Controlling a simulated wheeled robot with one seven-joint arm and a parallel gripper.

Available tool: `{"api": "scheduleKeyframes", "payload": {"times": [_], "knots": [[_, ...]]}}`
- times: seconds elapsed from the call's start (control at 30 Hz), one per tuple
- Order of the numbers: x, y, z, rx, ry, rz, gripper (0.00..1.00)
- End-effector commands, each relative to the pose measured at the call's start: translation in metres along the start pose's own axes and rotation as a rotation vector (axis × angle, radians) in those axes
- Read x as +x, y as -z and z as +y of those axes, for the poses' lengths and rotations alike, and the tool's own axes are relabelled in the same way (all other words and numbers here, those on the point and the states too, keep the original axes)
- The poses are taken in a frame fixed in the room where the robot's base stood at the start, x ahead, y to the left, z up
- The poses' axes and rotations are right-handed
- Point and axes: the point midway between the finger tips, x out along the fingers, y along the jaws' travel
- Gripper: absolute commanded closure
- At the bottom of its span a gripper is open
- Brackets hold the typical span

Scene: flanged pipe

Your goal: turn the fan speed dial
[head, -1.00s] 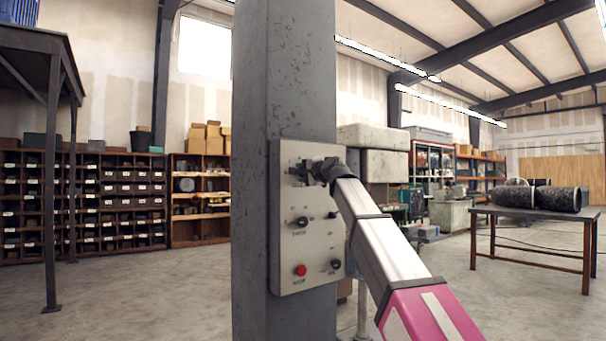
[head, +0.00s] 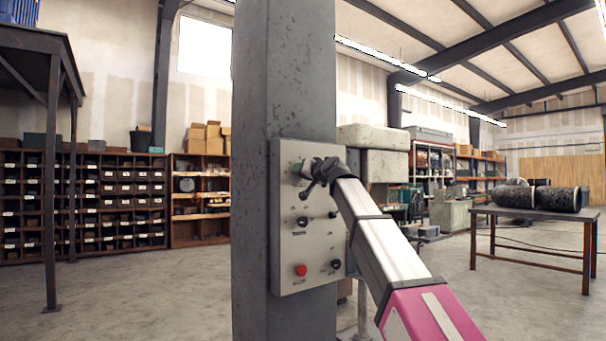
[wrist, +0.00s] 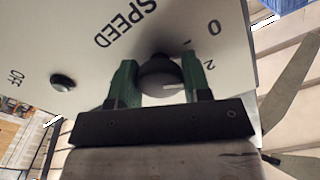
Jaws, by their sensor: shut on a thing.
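The fan speed dial (wrist: 160,78) is a dark round knob with a white pointer line that points right in the wrist view. The word SPEED and the marks 0 and 2 are printed around it on the panel. My gripper (wrist: 157,82) is shut on the dial, with one green finger on each side. In the head view my gripper (head: 312,172) is at the upper part of the grey control panel (head: 313,268) and hides most of the dial.
The panel is mounted on a thick grey steel column (head: 285,70). Below my gripper are a black knob (head: 301,222), a red button (head: 300,270) and another black knob (head: 336,265). A table with dark pipes (head: 537,197) stands far right.

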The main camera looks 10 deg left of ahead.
Motion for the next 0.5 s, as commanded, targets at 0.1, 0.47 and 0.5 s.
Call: {"api": "scheduleKeyframes", "payload": {"times": [0.1, 0.47, 0.5], "knots": [[-0.0011, -0.0021, 0.0001, -0.104, 0.000, -0.004, 0.79], [-0.0012, -0.0024, 0.0002, -0.351, 0.001, -0.005, 0.79], [-0.0012, -0.0025, 0.0002, -0.370, 0.001, -0.005, 0.79]]}}
